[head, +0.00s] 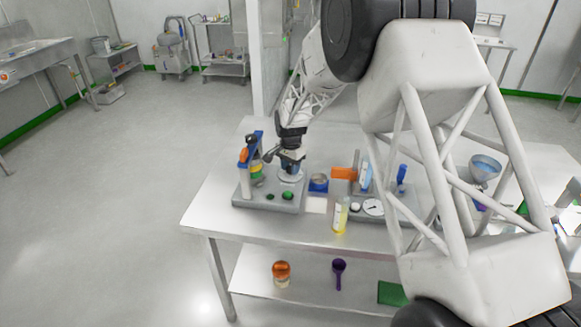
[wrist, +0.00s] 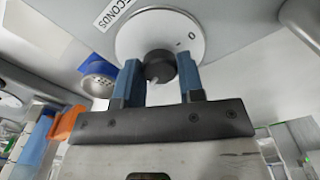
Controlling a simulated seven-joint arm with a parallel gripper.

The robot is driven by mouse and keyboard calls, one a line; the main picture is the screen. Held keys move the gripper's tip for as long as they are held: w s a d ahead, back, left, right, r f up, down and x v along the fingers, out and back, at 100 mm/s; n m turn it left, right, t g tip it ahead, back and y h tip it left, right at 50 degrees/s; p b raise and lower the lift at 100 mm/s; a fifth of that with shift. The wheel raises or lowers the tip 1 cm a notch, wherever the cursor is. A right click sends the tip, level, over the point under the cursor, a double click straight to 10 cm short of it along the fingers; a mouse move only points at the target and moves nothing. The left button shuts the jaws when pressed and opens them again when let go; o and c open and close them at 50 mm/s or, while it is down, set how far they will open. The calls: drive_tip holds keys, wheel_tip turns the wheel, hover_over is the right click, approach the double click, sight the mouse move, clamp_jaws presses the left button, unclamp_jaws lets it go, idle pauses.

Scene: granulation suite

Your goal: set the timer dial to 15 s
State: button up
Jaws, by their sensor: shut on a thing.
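The timer dial has a round white face (wrist: 188,30) with a "0" at its right and a "SECONDS" label (wrist: 113,13) beside it, seen in the wrist view. At its centre is a dark round knob (wrist: 158,66) with a small pale mark on its lower edge. I cannot tell which value the mark stands at. My gripper (wrist: 159,74) has its two blue fingers on either side of the knob, shut on it. In the head view my gripper (head: 290,167) points down over the dial on the grey device (head: 262,204), largely hiding the dial.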

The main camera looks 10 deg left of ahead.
drive_tip(key=shift+m, duration=0.9)
drive_tip(key=o, duration=0.9)
drive_tip(key=shift+r, duration=3.9)
